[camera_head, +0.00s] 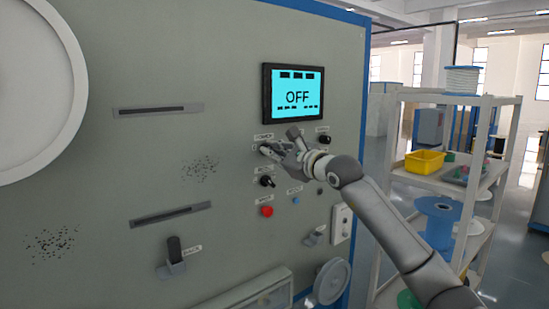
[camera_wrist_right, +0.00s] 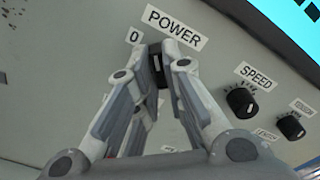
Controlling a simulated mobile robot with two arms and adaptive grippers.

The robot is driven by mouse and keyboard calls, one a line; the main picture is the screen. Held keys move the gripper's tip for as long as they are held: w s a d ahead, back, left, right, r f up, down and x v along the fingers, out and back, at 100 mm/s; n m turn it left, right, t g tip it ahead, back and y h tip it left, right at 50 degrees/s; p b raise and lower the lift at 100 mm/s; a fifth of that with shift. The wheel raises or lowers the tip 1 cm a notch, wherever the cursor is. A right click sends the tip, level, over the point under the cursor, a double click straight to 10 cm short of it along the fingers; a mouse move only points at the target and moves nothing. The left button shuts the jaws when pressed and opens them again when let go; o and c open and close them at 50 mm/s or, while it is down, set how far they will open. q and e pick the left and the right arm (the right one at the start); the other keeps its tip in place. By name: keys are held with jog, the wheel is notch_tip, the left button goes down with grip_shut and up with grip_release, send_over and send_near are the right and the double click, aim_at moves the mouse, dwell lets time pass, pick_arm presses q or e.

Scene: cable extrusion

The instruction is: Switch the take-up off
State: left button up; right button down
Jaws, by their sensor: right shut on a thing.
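The grey take-up panel (camera_head: 230,70) fills the left and middle of the head view. Its screen (camera_head: 297,95) is lit cyan and reads OFF. My right gripper (camera_head: 268,149) is at the panel below the screen. In the right wrist view its two fingers are shut on the dark power knob (camera_wrist_right: 158,66), one on each side. The POWER label (camera_wrist_right: 177,27) is just above the knob, and a 0 mark (camera_wrist_right: 134,36) is at its upper left. The fingers hide part of the knob and whatever lies below it. My left gripper is not in view.
The SPEED knob (camera_wrist_right: 241,102) and another black knob (camera_wrist_right: 290,127) are to the right of the fingers. A red button (camera_head: 267,211) and a black selector (camera_head: 267,181) are below my gripper. A shelf (camera_head: 455,165) with a yellow bin (camera_head: 425,162) stands right of the panel.

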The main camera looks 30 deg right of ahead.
jog(key=shift+n, duration=0.6)
jog(key=c, duration=1.5)
grip_release()
jog(key=shift+s, duration=0.1)
jog(key=shift+s+d, duration=0.15)
jog(key=shift+s, duration=1.8)
jog(key=shift+s+d, duration=0.15)
jog(key=shift+s, duration=1.8)
jog(key=shift+s+d, duration=0.15)
jog(key=shift+s, duration=1.8)
jog(key=shift+f, duration=0.1)
